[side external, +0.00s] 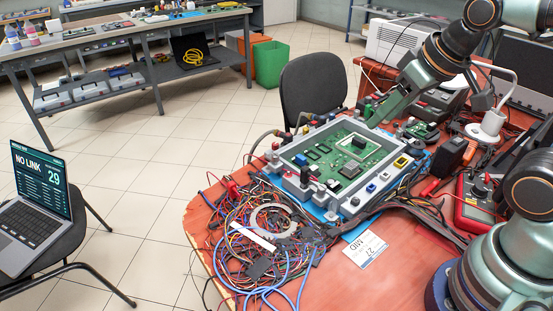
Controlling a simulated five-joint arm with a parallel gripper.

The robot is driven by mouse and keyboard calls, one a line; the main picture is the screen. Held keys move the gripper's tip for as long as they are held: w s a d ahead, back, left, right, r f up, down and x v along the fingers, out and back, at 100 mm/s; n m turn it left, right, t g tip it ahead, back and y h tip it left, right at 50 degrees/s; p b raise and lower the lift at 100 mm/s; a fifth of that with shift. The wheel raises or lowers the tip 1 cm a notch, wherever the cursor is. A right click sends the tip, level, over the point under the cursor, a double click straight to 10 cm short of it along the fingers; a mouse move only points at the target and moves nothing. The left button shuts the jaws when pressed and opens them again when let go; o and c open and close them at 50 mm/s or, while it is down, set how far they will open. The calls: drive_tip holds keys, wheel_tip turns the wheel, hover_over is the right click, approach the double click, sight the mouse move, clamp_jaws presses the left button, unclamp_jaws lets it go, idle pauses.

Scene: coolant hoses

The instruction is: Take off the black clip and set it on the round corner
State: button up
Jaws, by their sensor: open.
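A grey frame (347,207) holding a green circuit board (372,157) sits on the table. Small dark fittings and coloured caps line its rim. A small black piece (304,176) stands at the frame's left front side; I cannot tell for sure whether it is the black clip. Dark hoses (262,138) leave the frame's far left side. The table's near left corner (196,212) is rounded; I cannot tell whether this is the round corner meant.
A tangle of coloured wires (270,250) with a white strip covers the table's left front. A white label card (365,249) lies at the front. A red multimeter (476,205) and a black box (451,156) stand on the right. A white printer (400,42) stands behind.

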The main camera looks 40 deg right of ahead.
idle(0.3)
drive_tip(key=shift+o, duration=0.5)
